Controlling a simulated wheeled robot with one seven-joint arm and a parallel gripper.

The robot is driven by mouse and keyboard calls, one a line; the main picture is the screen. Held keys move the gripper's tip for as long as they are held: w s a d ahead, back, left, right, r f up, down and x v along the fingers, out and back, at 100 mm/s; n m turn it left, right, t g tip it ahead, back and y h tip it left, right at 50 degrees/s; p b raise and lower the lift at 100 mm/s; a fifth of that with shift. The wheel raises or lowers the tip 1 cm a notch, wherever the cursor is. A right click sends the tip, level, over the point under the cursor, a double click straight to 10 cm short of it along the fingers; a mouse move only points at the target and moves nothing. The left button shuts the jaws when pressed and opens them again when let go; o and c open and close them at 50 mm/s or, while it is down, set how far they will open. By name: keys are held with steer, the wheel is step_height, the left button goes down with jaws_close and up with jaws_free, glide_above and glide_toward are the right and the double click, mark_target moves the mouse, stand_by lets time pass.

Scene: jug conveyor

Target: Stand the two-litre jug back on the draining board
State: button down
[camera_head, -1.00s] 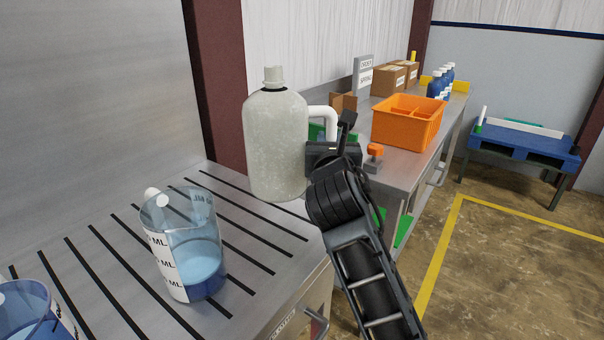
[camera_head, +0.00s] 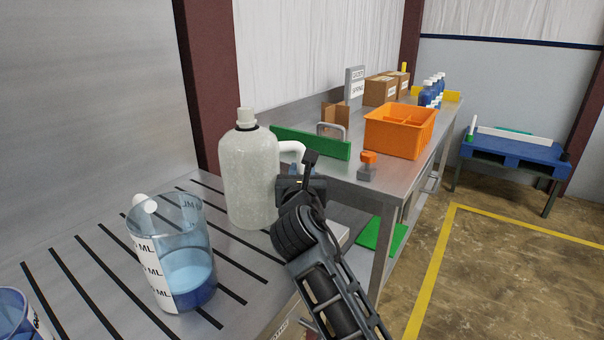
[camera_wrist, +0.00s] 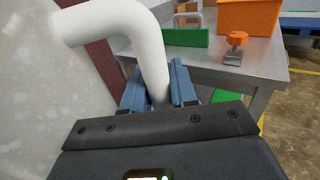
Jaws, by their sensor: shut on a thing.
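The two-litre jug (camera_head: 249,178) is a pale, capped container with a white side handle. It is upright over the far right part of the draining board (camera_head: 105,232). Its base looks at or very near the slotted surface; I cannot tell whether it touches. My gripper (camera_head: 300,172) is shut on the jug's handle, at the jug's right side. In the wrist view, the blue fingers (camera_wrist: 160,88) close around the lower part of the white handle (camera_wrist: 140,35), and the jug's body (camera_wrist: 35,95) fills the left side.
A clear measuring beaker (camera_head: 190,255) with blue liquid stands on the board left of the jug. Another beaker (camera_head: 18,318) is at the bottom left corner. A steel bench with a green panel (camera_head: 312,142), an orange-topped fixture (camera_head: 367,164) and an orange crate (camera_head: 400,130) lies beyond.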

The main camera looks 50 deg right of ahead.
steer(key=shift+f, duration=0.1)
steer(key=c, duration=0.9)
jaws_free()
steer(key=shift+s+a, duration=0.1)
steer(key=shift+a, duration=0.15)
steer(key=v, duration=1.1)
steer(key=shift+s+a, duration=0.2)
